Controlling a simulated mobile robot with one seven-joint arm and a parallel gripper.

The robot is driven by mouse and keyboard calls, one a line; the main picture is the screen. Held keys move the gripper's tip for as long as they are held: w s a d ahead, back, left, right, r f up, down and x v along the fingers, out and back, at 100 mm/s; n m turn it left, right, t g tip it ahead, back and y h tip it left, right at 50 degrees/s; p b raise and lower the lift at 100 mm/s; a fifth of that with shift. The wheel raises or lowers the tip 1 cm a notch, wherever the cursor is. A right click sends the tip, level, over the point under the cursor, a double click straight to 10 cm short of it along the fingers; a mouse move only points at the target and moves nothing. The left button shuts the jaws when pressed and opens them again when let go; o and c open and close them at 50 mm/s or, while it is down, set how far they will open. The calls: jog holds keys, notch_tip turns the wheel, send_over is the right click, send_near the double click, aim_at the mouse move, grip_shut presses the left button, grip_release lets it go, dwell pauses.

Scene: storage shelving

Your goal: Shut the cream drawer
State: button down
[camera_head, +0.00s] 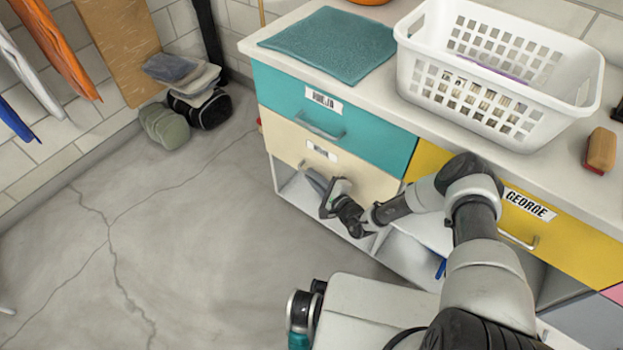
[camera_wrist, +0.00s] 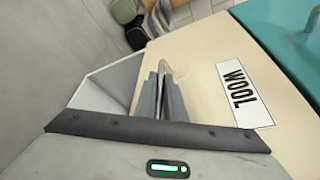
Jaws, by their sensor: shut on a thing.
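The cream drawer (camera_head: 285,138) sits directly below a teal drawer (camera_head: 289,98) at the left end of the white cabinet. Its front looks about level with the teal front; I cannot tell whether a small gap is left. In the wrist view, the cream front (camera_wrist: 200,97) carries a label (camera_wrist: 244,95) reading WOOL. My gripper (camera_head: 325,187) is at the lower part of the cream front, with its fingers (camera_wrist: 160,95) closed around the metal handle (camera_wrist: 166,70). In the head view the handle is mostly hidden by my gripper.
Open white compartments (camera_head: 300,195) lie below the drawers. A yellow drawer (camera_head: 560,238) labelled GEORGE is to the right. A white basket (camera_head: 440,88), a folded teal cloth (camera_head: 330,43) and a brush (camera_head: 600,151) are on the countertop. The cracked floor at left is clear.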

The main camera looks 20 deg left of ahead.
jog(key=c, duration=2.1)
grip_release()
jog(key=shift+w+d, duration=0.2)
jog(key=shift+w, duration=0.2)
jog(key=shift+s, duration=0.1)
jog(key=p+v, duration=0.4)
jog(key=v, duration=1.3)
jog(key=shift+s, duration=0.25)
